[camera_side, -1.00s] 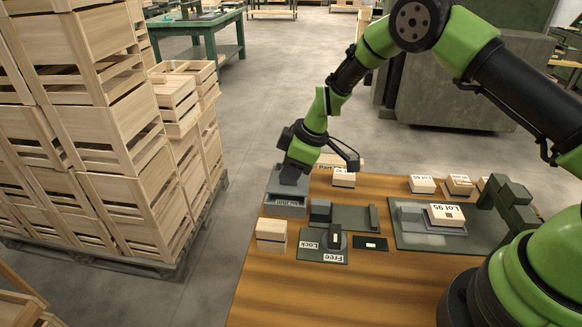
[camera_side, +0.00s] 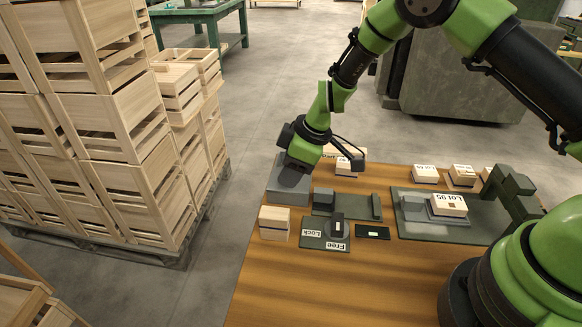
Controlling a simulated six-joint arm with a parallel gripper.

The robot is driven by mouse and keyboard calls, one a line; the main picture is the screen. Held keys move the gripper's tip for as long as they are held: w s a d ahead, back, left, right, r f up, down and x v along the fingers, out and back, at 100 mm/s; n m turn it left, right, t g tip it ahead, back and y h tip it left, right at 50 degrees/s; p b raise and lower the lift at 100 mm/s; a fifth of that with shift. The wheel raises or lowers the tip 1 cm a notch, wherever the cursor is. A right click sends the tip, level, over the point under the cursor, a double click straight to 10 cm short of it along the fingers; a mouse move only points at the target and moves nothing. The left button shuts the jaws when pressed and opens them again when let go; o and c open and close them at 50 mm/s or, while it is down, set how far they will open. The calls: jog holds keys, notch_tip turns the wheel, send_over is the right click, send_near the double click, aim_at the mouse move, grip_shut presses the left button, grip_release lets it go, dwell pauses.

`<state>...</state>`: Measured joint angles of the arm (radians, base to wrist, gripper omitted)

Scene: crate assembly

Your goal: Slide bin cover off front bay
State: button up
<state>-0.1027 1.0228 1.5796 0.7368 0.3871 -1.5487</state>
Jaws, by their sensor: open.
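The grey bin (camera_side: 288,192) stands at the far left corner of the wooden table. Its front shows as plain grey, and I cannot make out the cover's edges or tell which bay it lies over. My gripper (camera_side: 293,177) points down at the top of the bin, at its rear part. It is open. Its fingertips are small and partly hidden, so I cannot tell whether they touch the cover.
A Lock/Free panel (camera_side: 312,240) with a dark knob and a small black indicator plate (camera_side: 373,232) lie in front. A light wooden block (camera_side: 274,223) stands beside them. A fixture plate (camera_side: 420,226) holds the Lot 95 box (camera_side: 449,205). Bare wood lies at the table's front.

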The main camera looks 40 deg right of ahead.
jog(key=v, duration=0.9)
jog(key=shift+r, duration=0.4)
jog(key=shift+s+d, duration=0.1)
jog(key=s+r+m+t, duration=0.2)
jog(key=s+r+m, duration=0.55)
jog(key=r, duration=0.65)
jog(key=s+d+r+m+t, duration=0.1)
jog(key=s+m, duration=0.1)
jog(key=s, duration=0.5)
jog(key=s+d+r+m+t+h, duration=0.1)
jog(key=s+d+r+m, duration=0.1)
jog(key=s, duration=0.6)
jog(key=shift+s+m, duration=0.3)
jog(key=shift+m, duration=0.55)
